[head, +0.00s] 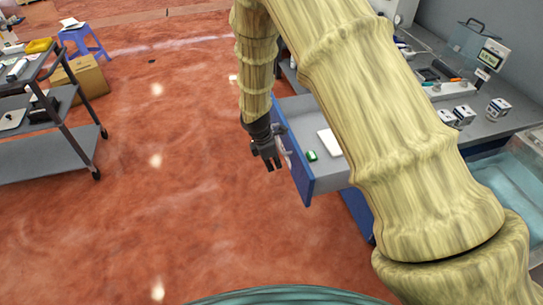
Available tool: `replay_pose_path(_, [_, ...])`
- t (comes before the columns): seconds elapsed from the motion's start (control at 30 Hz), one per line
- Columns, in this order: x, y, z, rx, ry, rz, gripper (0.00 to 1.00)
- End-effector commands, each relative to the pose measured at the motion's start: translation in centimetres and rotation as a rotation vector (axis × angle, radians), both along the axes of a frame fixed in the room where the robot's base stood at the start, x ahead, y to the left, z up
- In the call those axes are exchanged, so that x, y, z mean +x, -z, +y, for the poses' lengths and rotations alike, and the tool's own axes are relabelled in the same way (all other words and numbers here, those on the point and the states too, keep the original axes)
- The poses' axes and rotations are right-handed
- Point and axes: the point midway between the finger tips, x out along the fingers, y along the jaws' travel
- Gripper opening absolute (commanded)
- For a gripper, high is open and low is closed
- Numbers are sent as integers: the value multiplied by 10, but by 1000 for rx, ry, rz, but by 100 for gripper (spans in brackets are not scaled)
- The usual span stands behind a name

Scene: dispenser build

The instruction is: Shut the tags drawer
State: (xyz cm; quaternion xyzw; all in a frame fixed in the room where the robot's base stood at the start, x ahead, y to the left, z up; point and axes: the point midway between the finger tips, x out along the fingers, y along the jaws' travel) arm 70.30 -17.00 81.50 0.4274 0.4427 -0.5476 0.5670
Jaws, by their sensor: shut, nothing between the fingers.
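The drawer (292,155) with a blue front stands pulled out from under the grey counter. Inside it lie a white flat item (329,142) and a small green item (312,156). I cannot read any label that names it as the tags drawer. My gripper (272,164) is shut and empty, pointing down at the outer side of the blue front. It looks very close to the front; I cannot tell whether it touches. My arm hides the drawer's back part and part of the counter.
The counter (480,128) at the right holds several small boxes (498,108) and a device with a screen (491,58). A dark cart (40,158) stands at the left, near a cardboard box (82,78) and a blue stool (82,40). The red floor between is clear.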

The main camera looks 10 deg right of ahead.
Motion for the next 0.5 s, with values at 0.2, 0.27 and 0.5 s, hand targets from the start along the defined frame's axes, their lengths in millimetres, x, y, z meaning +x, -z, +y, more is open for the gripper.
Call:
replay_pose_path(0.2, [0, 25, -6, 0, 0, 2, 0])
replay_pose_path(0.27, [1, 21, -17, 0, 3, 0, 0])
replay_pose_path(0.5, [1, 23, -40, 1, 2, 1, 0])
